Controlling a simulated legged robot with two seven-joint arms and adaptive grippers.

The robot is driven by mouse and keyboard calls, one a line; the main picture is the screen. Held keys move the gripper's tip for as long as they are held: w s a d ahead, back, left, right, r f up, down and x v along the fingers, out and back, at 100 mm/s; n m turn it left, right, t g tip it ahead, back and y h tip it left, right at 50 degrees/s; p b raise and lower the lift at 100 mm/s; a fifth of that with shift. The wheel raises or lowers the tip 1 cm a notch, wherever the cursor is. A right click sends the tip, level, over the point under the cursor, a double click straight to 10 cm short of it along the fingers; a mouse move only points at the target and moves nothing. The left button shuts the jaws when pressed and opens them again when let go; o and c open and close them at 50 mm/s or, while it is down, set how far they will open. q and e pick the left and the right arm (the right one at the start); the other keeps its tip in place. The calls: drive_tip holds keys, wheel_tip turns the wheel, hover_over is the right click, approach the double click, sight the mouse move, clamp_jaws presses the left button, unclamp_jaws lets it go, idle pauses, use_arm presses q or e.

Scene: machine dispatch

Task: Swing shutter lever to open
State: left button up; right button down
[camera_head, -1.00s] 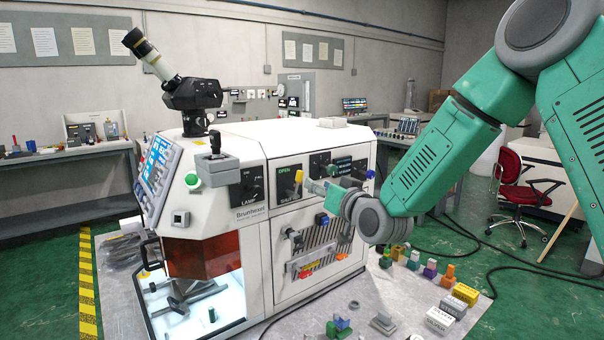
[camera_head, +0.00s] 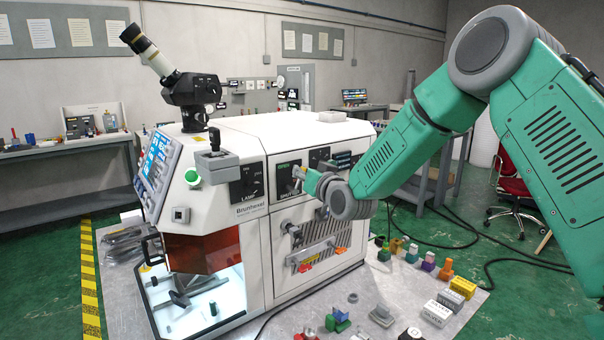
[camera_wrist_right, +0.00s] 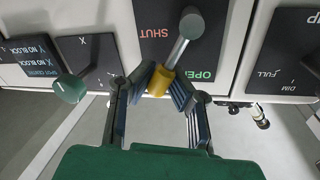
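The shutter lever has a grey shaft and a yellow tip (camera_wrist_right: 160,82). It stands out from a dark panel marked SHUT and OPEN (camera_wrist_right: 152,32) in the right wrist view. Its tip points down and left there, beside the OPEN label. My right gripper (camera_wrist_right: 166,84) has its two blue-grey fingers apart, with the yellow tip between their ends, close to the left finger; contact is unclear. In the head view my right gripper (camera_head: 302,174) is at the shutter panel (camera_head: 287,178) on the white machine (camera_head: 285,135) and hides most of the lever. My left gripper is out of view.
A green-tipped lever (camera_wrist_right: 70,88) sits left of the shutter panel in the wrist view, and a DIM/FULL panel (camera_wrist_right: 290,55) right. A joystick box (camera_head: 216,160) tops the machine front. Coloured blocks (camera_head: 445,270) lie on the bench to the right.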

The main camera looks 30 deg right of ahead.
drive_tip(key=shift+a, duration=0.7)
drive_tip(key=n+b, duration=0.2)
drive_tip(key=shift+s+a+f+n, duration=0.1)
drive_tip(key=shift+a+f+n, duration=0.1)
drive_tip(key=shift+a+n, duration=0.1)
drive_tip(key=shift+a+n+b, duration=0.15)
drive_tip(key=shift+n+b, duration=0.15)
drive_tip(key=shift+b, duration=0.2)
drive_tip(key=shift+a+r, duration=0.1)
drive_tip(key=shift+a, duration=0.1)
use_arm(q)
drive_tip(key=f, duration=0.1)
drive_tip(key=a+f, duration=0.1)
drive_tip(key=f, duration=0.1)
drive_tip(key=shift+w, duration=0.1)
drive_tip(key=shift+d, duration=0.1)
use_arm(e)
drive_tip(key=c, duration=1.6)
unclamp_jaws()
drive_tip(key=shift+d, duration=0.1)
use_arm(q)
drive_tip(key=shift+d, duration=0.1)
use_arm(e)
drive_tip(key=shift+o, duration=0.6)
drive_tip(key=shift+s+r+t, duration=0.1)
drive_tip(key=shift+r+t, duration=0.1)
drive_tip(key=shift+t, duration=0.1)
